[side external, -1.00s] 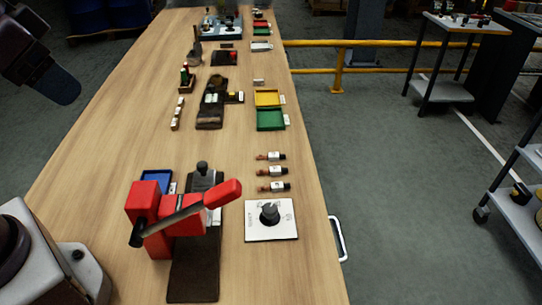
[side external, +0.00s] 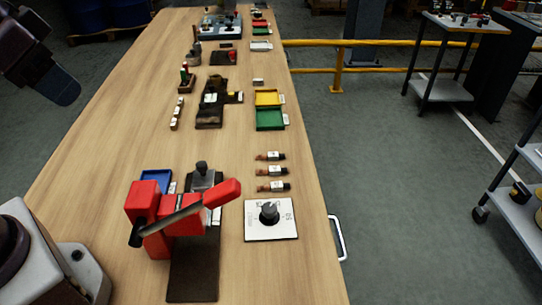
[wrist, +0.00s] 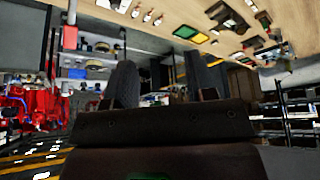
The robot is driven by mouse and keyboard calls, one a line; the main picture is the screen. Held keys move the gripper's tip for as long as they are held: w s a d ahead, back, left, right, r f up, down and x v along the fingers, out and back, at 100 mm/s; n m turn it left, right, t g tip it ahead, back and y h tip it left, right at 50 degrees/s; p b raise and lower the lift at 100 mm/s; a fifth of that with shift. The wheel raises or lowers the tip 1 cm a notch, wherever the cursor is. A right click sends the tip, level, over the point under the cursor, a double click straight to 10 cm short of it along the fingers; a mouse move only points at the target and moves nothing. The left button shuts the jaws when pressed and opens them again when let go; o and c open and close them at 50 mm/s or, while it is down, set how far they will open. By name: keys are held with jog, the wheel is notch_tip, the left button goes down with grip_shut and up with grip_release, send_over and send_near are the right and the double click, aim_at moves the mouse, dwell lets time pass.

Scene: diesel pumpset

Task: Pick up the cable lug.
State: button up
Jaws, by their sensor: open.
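Three small parts lie in a column on the right half of the bench in the side external view. Each has a copper-coloured left end, a white band and a dark right end. They look like cable lugs: a far one (side external: 270,156), a middle one (side external: 272,171) and a near one (side external: 273,187). They also show small at the top of the wrist view, one of them the middle lug (wrist: 148,16). My gripper (wrist: 162,82) has its two dark fingers apart with nothing held between them. It is well away from the lugs.
A red lever tool (side external: 160,215) on a dark mat stands left of the lugs. A white panel with a knob (side external: 270,232) lies just nearer. Green (side external: 270,119) and yellow (side external: 267,98) trays lie beyond. The left of the bench (side external: 110,140) is largely clear.

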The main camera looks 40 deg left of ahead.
notch_tip(320, 180, down, 2)
jog(key=w+g, duration=0.2)
jog(key=m+g, duration=0.3)
jog(key=m, duration=0.6)
send_over(269, 154)
notch_tip(269, 154, down, 20)
notch_tip(269, 154, down, 13)
jog(key=shift+r, duration=0.15)
jog(key=shift+c, duration=0.5)
grip_shut()
